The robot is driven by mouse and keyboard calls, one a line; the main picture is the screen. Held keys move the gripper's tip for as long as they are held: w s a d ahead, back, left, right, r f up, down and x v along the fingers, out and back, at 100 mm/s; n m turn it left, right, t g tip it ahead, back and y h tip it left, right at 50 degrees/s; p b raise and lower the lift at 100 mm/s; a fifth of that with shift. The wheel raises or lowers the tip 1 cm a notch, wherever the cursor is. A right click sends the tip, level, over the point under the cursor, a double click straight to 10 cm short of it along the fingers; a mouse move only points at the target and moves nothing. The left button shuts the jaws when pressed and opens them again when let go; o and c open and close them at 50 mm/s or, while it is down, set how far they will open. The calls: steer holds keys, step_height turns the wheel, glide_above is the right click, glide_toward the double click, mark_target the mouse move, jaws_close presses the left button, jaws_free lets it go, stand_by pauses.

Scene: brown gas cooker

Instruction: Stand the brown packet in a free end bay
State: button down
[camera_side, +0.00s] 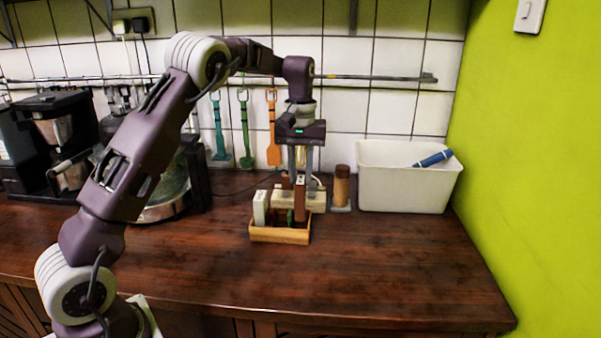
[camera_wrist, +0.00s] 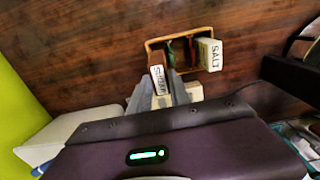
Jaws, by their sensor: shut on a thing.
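The brown packet (camera_side: 300,203) is upright between the fingers of my gripper (camera_side: 300,176), which is shut on it. Its white-labelled top (camera_wrist: 158,78) shows in the wrist view near the fingertips. Its lower end is at the right end of the wooden box (camera_side: 280,237) in the side view, the left end in the wrist view. I cannot tell whether it touches the box floor. A white packet marked SALT (camera_wrist: 210,54) stands at the other end. Green and dark red upright items (camera_wrist: 180,52) stand between them, partly hidden.
Behind the box are a pale block (camera_side: 315,200) and a brown-topped jar (camera_side: 341,186). A white bin (camera_side: 405,178) with a blue item stands to the right. Coffee machines (camera_side: 60,140) are at left. The front worktop is clear.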

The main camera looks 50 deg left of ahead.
mark_target(300, 191)
steer(key=shift+f, duration=2.45)
steer(key=c, duration=1.1)
jaws_free()
step_height(300, 191, up, 7)
steer(key=shift+r, duration=0.1)
